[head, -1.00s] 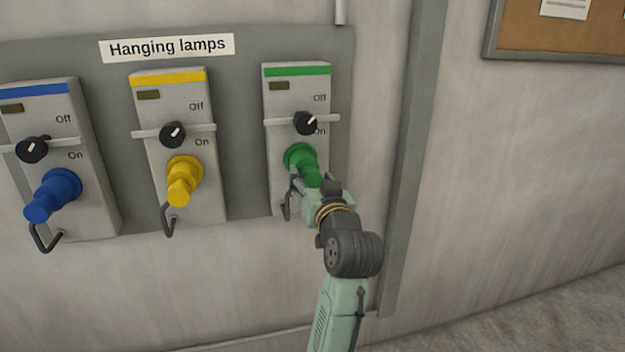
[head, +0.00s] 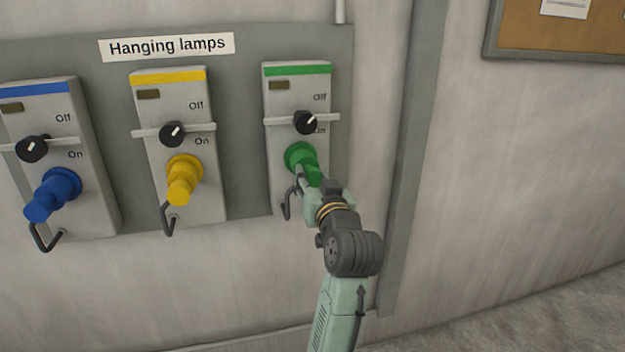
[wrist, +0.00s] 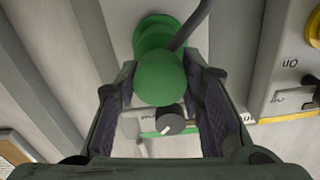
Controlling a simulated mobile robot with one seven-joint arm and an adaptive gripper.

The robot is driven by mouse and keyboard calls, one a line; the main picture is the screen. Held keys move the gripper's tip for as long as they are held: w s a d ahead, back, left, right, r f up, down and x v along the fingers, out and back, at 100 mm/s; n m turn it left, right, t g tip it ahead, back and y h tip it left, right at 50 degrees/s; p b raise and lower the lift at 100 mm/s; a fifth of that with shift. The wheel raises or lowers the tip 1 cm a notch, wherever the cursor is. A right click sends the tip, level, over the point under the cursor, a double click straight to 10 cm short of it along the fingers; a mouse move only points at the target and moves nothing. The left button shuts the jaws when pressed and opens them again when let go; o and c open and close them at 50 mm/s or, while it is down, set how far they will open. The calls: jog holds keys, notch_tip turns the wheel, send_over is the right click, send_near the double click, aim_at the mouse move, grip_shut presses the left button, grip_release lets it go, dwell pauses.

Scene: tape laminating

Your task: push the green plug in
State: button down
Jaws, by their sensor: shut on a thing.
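The green plug (head: 301,158) sits at the socket on the lower part of the green-striped box (head: 282,182), at the right end of the panel. In the head view, my gripper (head: 309,182) is at the plug's near end, coming from below right. In the wrist view, the plug's round green end (wrist: 160,80) lies between the two fingers of my gripper (wrist: 163,88), which is shut on it. How deep the plug sits in the socket I cannot tell.
A black knob (head: 305,122) and a horizontal bar are just above the green plug. A dark hook (head: 287,203) hangs below left of it. The yellow plug (head: 183,180) and blue plug (head: 53,194) are on boxes to the left. A grey post (head: 412,150) stands to the right.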

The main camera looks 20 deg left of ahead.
jog(key=x, duration=0.4)
jog(key=shift+w+a, duration=0.25)
jog(key=shift+w, duration=0.1)
jog(key=shift+r, duration=0.15)
jog(key=c, duration=1.1)
grip_release()
jog(key=shift+o, duration=0.2)
jog(key=v, duration=1.1)
jog(key=shift+s+d, duration=0.25)
jog(key=shift+s, duration=0.1)
